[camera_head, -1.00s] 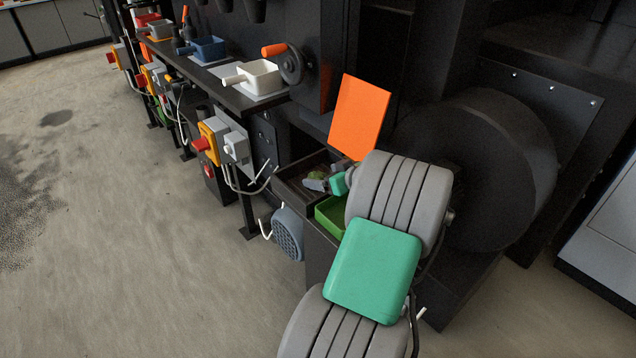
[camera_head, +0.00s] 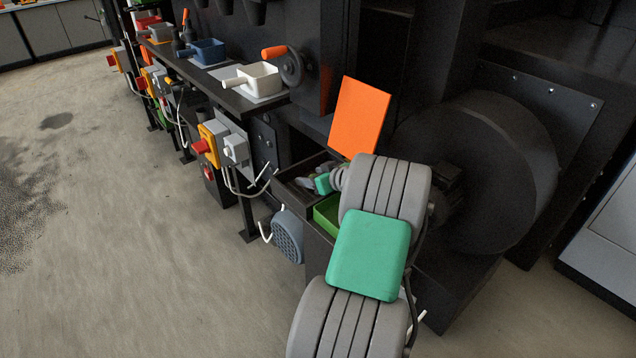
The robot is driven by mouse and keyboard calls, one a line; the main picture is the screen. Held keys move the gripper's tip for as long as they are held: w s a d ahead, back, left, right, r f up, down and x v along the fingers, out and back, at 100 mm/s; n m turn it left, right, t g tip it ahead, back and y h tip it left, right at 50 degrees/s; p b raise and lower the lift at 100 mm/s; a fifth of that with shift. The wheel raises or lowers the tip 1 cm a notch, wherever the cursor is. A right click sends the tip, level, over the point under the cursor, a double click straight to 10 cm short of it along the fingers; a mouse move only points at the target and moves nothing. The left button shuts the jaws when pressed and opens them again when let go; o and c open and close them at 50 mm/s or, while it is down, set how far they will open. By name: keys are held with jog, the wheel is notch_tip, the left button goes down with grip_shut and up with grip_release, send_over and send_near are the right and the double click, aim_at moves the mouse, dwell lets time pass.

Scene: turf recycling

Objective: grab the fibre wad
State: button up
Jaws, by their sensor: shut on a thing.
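My gripper (camera_head: 306,184) is small in the head view, at the end of my grey and teal arm. It is low inside a dark open tray (camera_head: 289,190) below the bench. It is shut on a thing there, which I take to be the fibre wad. The wad itself is mostly hidden behind the gripper and wrist, so its shape and the exact hold cannot be made out.
An orange panel (camera_head: 359,117) stands just behind the tray. A green bin (camera_head: 326,212) sits in front of it, partly behind my arm. A large dark drum (camera_head: 490,175) is to the right. The bench (camera_head: 215,88) holds a white scoop-like box (camera_head: 260,78). Floor at left is clear.

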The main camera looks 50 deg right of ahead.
jog(key=c, duration=0.7)
jog(key=shift+c, duration=0.3)
jog(key=shift+r, duration=0.15)
